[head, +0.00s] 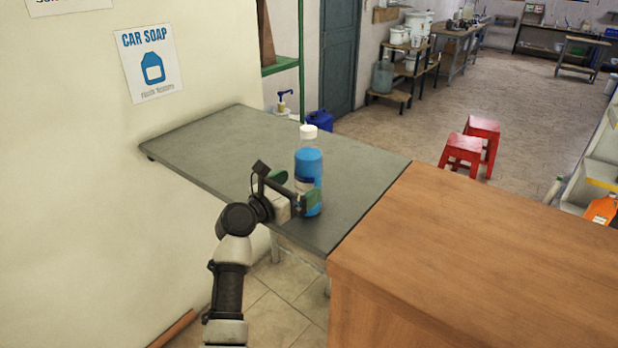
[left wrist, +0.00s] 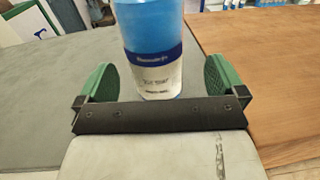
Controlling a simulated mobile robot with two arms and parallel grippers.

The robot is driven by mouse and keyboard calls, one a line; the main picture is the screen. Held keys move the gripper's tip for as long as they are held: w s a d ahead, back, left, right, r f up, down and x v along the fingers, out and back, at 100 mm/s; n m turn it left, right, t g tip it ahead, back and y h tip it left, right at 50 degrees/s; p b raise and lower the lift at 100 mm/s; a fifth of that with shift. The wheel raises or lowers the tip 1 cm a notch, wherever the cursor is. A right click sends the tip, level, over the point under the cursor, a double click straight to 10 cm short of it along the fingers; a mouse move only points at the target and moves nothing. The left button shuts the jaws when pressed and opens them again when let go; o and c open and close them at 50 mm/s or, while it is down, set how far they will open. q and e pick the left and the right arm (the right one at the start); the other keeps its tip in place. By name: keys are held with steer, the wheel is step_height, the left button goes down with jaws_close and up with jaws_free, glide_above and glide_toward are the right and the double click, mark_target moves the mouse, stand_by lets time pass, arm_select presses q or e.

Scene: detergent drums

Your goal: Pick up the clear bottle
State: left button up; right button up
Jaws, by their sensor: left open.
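The clear bottle (head: 308,168) stands upright on the grey table, with a white cap, blue liquid inside and a label low on its body. In the left wrist view the bottle (left wrist: 152,50) rises between the fingers, its top cut off by the frame edge. My left gripper (head: 294,194) is at the lower part of the bottle, with green finger pads. In the left wrist view the left gripper (left wrist: 160,82) is open, one pad on each side of the bottle, with a visible gap at both sides. My right gripper is not in view.
The grey table (head: 210,140) is otherwise bare, against the wall at left. A wooden counter (head: 480,250) adjoins it at right. Red stools (head: 472,145) stand on the floor behind. A blue jug (head: 319,119) and a pump bottle (head: 285,103) are beyond the table's far edge.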

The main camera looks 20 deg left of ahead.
mark_target(308, 176)
arm_select(q)
steer(key=shift+w+d+r, duration=0.1)
steer(key=shift+w+r, duration=0.1)
steer(key=shift+w, duration=0.25)
steer(key=p+x, duration=0.1)
steer(key=x, duration=0.3)
steer(key=shift+w+f, duration=0.15)
steer(key=shift+a, duration=0.2)
steer(key=shift+c, duration=0.8)
steer(key=c, duration=1.2)
